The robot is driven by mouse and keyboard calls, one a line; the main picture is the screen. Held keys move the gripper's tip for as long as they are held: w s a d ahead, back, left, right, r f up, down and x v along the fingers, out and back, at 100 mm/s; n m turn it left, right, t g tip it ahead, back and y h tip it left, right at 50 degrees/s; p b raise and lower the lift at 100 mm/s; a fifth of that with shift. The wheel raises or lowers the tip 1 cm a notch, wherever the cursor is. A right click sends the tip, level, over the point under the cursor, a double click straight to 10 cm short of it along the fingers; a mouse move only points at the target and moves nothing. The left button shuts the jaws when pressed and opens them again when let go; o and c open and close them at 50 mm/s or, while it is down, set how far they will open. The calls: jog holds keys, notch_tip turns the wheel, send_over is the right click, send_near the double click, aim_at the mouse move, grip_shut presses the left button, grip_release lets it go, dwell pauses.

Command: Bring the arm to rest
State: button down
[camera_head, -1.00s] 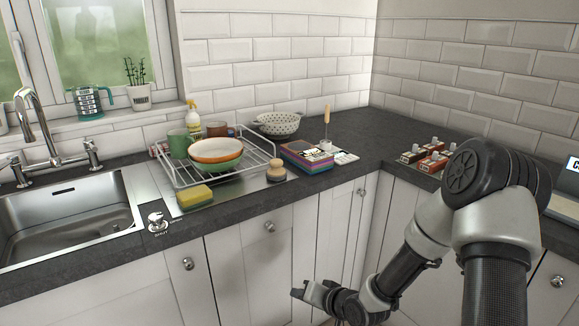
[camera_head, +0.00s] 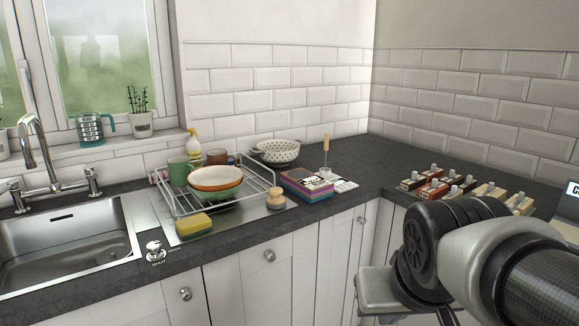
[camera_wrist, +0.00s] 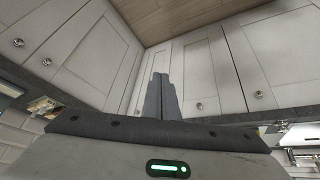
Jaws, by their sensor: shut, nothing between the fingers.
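My gripper (camera_wrist: 160,80) shows in the wrist view, its two grey fingers together with nothing between them. Cabinet doors lie beyond the fingertips. In the head view my arm is folded at the lower right, in front of the right-hand cabinets, and its elbow covers part of them. The gripper itself does not show in the head view.
The sink (camera_head: 60,240) is at left.

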jog(key=s+a+r, duration=0.1)
jog(key=s, duration=0.3)
notch_tip(320, 180, up, 24)
jog(key=p, duration=2.4)
jog(key=shift+y, duration=0.4)
jog(key=shift+r, duration=0.1)
